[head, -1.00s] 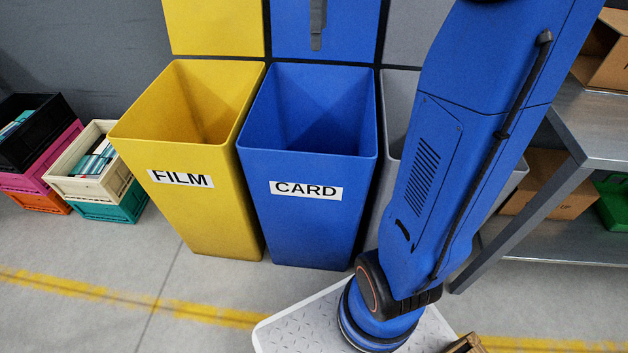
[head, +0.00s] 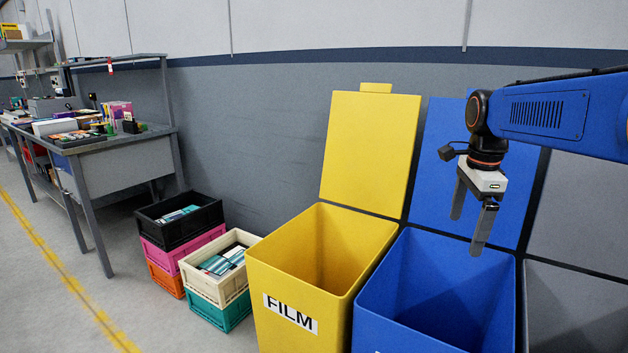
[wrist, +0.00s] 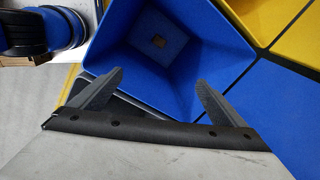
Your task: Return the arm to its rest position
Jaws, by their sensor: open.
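My blue arm reaches in from the right in the head view. My gripper (head: 468,215) hangs from its end with its two fingers apart and nothing between them. It is above the blue bin (head: 440,290), in front of that bin's raised blue lid. In the wrist view my gripper (wrist: 155,90) is also open and empty.
The yellow FILM bin (head: 290,320) stands left of the blue bin, its lid up. A grey bin (head: 575,305) is at the right. Stacked crates (head: 215,290) holding items stand further left, before a workbench (head: 110,150). Floor at the far left is clear.

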